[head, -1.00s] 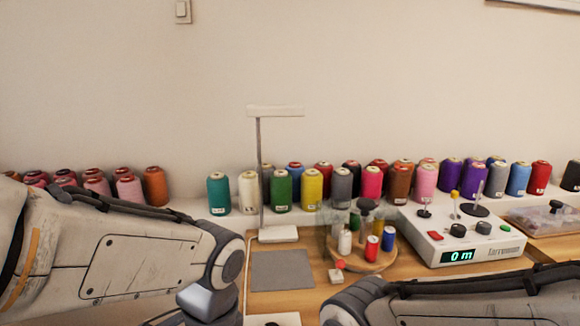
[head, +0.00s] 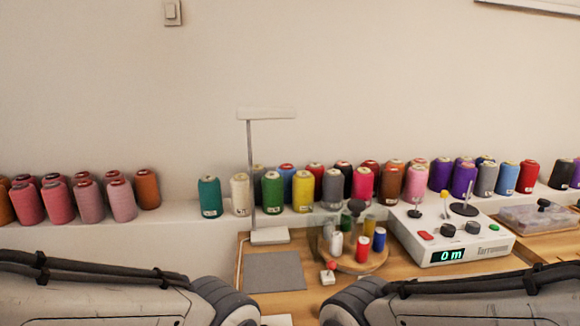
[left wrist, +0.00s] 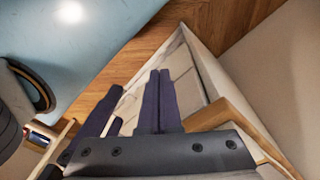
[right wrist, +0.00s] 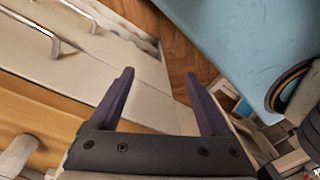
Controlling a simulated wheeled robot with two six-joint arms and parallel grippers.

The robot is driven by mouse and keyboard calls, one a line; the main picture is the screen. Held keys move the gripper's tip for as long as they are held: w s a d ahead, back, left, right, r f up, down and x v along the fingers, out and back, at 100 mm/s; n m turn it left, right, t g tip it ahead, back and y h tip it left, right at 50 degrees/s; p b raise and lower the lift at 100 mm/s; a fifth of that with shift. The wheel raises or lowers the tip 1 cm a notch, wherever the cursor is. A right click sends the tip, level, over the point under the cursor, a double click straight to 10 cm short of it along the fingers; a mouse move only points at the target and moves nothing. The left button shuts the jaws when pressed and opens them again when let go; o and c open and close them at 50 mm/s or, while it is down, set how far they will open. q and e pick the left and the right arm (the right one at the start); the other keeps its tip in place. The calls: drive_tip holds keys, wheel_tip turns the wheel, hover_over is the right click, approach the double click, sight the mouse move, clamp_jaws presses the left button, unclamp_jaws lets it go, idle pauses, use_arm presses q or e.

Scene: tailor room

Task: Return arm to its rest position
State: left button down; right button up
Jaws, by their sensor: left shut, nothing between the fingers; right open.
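My left arm lies low across the bottom left of the head view, level with my right arm at the bottom right. Neither gripper shows in the head view. My left gripper (left wrist: 160,74) is shut and empty in the left wrist view, its dark fingers together above a pale surface. My right gripper (right wrist: 159,74) is open and empty in the right wrist view, its fingers wide apart in front of pale drawer fronts. Neither gripper touches anything that I can see.
A wooden table (head: 395,268) holds a grey mat (head: 274,271), a thin white stand (head: 269,236), a round spool holder (head: 372,262) and a white metering device (head: 455,245). Several thread spools (head: 272,192) line the ledge behind. Metal drawer handles (right wrist: 35,35) show in the right wrist view.

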wheel_tip(320, 180, up, 24)
drive_tip(key=p, duration=2.3)
drive_tip(key=shift+r, duration=0.2)
